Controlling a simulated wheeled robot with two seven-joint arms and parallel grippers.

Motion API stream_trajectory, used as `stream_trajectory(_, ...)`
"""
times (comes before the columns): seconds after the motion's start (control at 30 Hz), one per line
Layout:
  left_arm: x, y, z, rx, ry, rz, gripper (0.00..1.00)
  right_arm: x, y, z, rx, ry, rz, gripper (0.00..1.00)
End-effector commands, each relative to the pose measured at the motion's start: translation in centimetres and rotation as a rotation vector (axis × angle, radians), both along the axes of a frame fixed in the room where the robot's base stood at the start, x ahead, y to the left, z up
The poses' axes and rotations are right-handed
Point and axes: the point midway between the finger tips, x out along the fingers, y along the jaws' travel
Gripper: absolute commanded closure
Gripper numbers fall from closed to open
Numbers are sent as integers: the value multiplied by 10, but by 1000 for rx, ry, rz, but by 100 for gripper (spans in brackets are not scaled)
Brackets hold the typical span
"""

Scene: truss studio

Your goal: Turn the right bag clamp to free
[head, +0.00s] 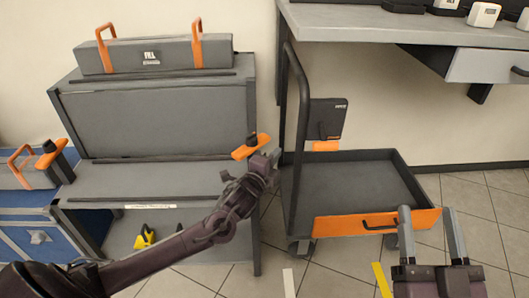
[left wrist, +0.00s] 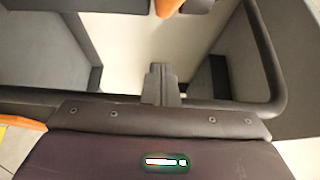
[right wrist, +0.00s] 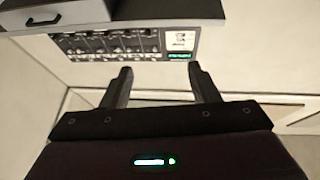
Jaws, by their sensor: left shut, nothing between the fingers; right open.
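The right bag clamp (head: 251,146) is an orange bar with a black knob at the right end of the grey rack. The bar slants up to the right. My left gripper (head: 274,156) is shut and empty just right of the clamp; contact is unclear. In the left wrist view its closed fingers (left wrist: 160,70) point toward the wall, below an orange piece (left wrist: 168,7), probably the clamp, cut by the top edge. The left bag clamp (head: 52,154) is at the rack's left end. My right gripper (head: 427,212) is open and empty, low at the right.
A long grey bag (head: 155,54) with orange handles lies on the rack top (head: 72,88). A cart (head: 350,180) with a black upright handle stands close right of my left gripper. A grey counter (head: 400,25) overhangs at upper right.

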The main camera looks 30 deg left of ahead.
Motion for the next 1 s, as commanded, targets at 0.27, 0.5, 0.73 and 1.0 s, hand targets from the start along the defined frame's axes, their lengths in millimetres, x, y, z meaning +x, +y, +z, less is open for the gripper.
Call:
stream_trajectory(0.27, 9, 28, -1, 2, 1, 1, 100, -19, -10, 46, 92, -227, -4, 45)
stream_trajectory(0.5, 12, 39, 0, 1, 1, 0, 100, -28, -14, 62, 124, -306, -4, 45)
stream_trajectory(0.73, 12, 39, 0, 0, 0, -1, 100, -28, -15, 63, 126, -313, -5, 45)
stream_trajectory(1.0, 12, 38, 0, -3, 0, 15, 100, -26, -14, 61, 118, -295, -5, 45)
